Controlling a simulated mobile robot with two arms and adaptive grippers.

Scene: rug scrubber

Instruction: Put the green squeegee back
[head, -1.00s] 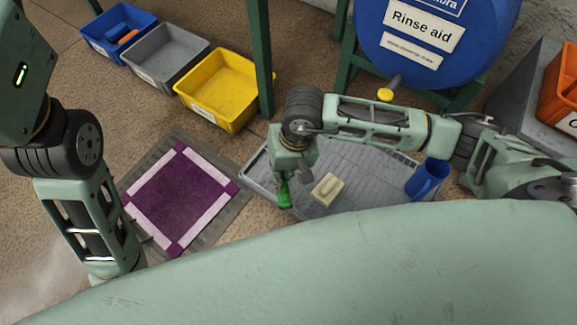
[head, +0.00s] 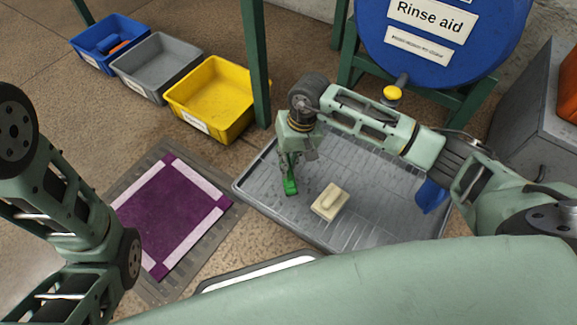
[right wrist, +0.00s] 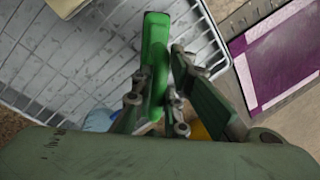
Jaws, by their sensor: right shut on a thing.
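The green squeegee (head: 290,182) is in my right gripper (head: 289,164), above the left part of the grey ribbed tray (head: 375,219). In the right wrist view the squeegee (right wrist: 153,65) stands up between the fingers of my right gripper (right wrist: 160,92), which are shut on it. Part of it is hidden by the fingers. The fingers and hand of my left gripper are out of the head view; only my left arm shows at the left edge.
A cream block with a handle (head: 329,201) and a blue jug (head: 431,196) are on the tray. A purple rug with pale borders (head: 165,215) lies left. Blue (head: 84,50), grey (head: 126,68) and yellow (head: 178,102) bins stand behind. A blue Rinse aid drum (head: 470,55) is at the back.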

